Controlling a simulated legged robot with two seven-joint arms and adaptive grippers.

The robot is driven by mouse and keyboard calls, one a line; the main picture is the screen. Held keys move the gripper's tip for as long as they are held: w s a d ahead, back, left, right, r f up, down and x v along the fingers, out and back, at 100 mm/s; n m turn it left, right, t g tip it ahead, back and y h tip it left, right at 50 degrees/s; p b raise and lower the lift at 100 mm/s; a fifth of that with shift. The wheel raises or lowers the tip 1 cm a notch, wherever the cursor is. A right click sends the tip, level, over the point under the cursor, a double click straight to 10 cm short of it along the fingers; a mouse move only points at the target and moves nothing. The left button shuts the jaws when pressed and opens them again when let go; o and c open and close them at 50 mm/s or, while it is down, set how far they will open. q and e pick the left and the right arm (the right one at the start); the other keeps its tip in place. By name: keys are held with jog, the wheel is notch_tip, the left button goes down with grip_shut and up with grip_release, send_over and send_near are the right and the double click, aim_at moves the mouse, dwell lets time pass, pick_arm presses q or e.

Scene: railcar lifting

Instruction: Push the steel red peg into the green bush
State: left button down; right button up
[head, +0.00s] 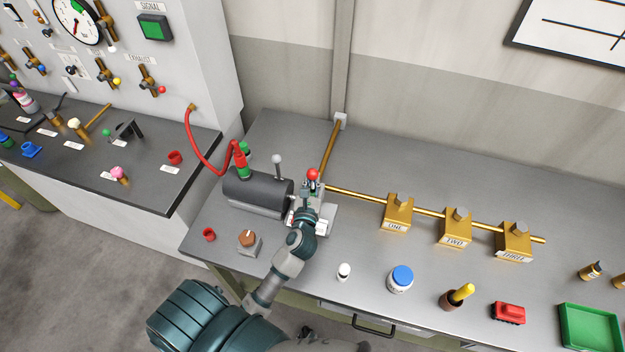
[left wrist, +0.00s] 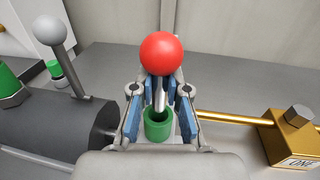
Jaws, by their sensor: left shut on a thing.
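The steel peg with a red ball top (head: 312,174) stands upright in my left gripper (head: 308,188). In the left wrist view its red ball (left wrist: 161,53) sits above the blue-padded fingers of the gripper (left wrist: 160,95), which are shut on its steel shaft. The green bush (left wrist: 159,124) is a short open ring just below the shaft. The lower end of the shaft overlaps the bush opening in the picture; I cannot tell how deep it is. In the head view my gripper hides the bush. My right gripper is not in view.
A dark cylinder (head: 258,188) with a grey-ball lever (head: 277,160) and a red hose (head: 200,155) stands left of the gripper. A brass pipe (head: 360,193) runs right to gold blocks, the nearest marked ONE (head: 397,211). A white bottle with a blue lid (head: 401,279) stands in front.

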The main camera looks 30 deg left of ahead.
aim_at(312, 188)
pick_arm(q)
jog(key=shift+f+b, duration=1.5)
jog(key=shift+f, duration=0.6)
jog(key=c, duration=1.1)
grip_release()
jog(key=shift+f, duration=0.1)
jog(key=shift+s, duration=0.1)
jog(key=shift+f, duration=0.1)
jog(key=shift+s+d+f, duration=0.1)
jog(key=shift+s+d, duration=0.1)
jog(key=shift+s, duration=0.15)
jog(key=v, duration=1.1)
jog(key=shift+r, duration=0.35)
jog(key=shift+a, duration=0.1)
